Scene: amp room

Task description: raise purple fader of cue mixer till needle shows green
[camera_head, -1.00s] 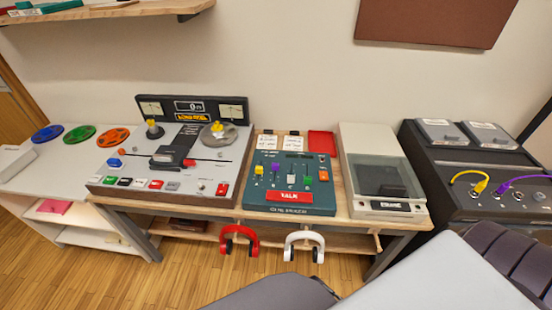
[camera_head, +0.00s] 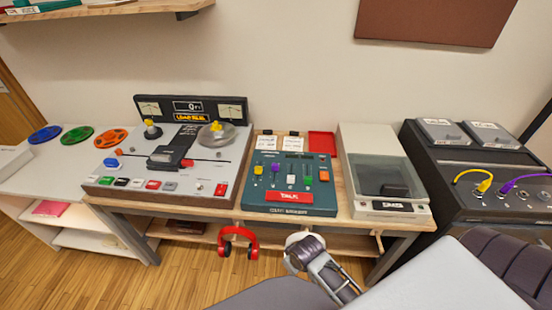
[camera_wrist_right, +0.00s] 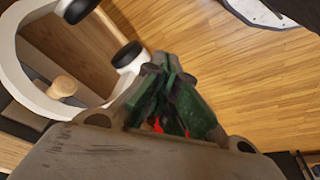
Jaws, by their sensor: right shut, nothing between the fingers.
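The cue mixer (camera_head: 255,197) is a teal panel on the wooden bench, with a row of coloured faders and a red TALK bar. Its purple fader (camera_head: 275,169) is second from the left, beside the yellow one. A small dark window sits at the panel's top; I cannot make out a needle in it. My right gripper shows in the wrist view (camera_wrist_right: 163,70), with its dark green fingers shut and empty. It is below the mixer's front edge, by the white headphones (camera_wrist_right: 14,65), away from the fader. My left gripper is not in view.
A tape machine (camera_head: 215,168) with two needle meters stands left of the mixer. A clear-lidded box (camera_head: 388,206) is on its right, then a dark patch unit (camera_head: 470,160) with cables. Red headphones (camera_head: 238,232) hang under the bench edge.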

